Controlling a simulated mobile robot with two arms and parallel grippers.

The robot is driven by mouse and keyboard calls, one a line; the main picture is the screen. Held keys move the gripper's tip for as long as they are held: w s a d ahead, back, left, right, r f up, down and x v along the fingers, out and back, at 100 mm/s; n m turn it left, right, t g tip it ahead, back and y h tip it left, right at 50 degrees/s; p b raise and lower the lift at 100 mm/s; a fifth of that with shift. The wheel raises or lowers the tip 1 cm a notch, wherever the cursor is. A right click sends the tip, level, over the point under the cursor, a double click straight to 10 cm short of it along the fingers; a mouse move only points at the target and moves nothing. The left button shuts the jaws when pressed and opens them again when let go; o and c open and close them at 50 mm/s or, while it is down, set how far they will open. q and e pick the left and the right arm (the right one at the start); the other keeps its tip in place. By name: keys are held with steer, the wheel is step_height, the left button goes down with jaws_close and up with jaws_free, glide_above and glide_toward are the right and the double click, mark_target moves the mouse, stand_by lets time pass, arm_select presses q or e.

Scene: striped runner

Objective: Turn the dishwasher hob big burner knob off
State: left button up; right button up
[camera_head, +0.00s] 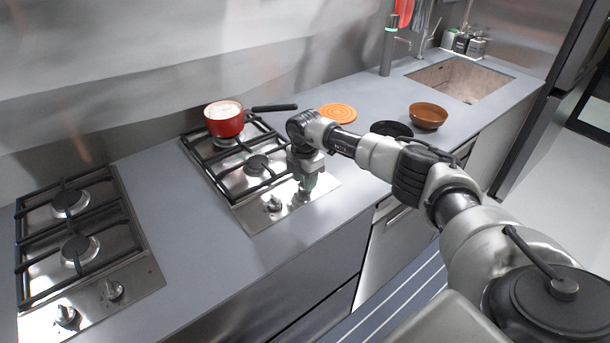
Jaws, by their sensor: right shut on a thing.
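The right-hand gas hob (248,218) is a steel plate with black grates and two knobs along its front edge. One knob (272,203) is bare and in plain sight. My right gripper (304,190) points down at the front right corner of this hob, shut on the other knob, which it mostly hides. I cannot tell that knob's angle. A red pot (224,120) with pale contents stands on the back burner, its black handle pointing right. My left gripper is not in view.
A second hob (141,275) with two knobs is at left. Right of the red pot lie an orange trivet (338,112), a dark dish (391,129) and a brown bowl (428,116). A sink (440,82) is farther back. Grey counter between the hobs is clear.

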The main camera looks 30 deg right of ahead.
steer(key=shift+d+r+m, duration=0.1)
steer(key=shift+m, duration=0.3)
steer(key=o, duration=0.9)
steer(key=shift+o, duration=0.2)
step_height(320, 180, up, 11)
steer(key=b, duration=0.2)
steer(key=shift+f, duration=0.2)
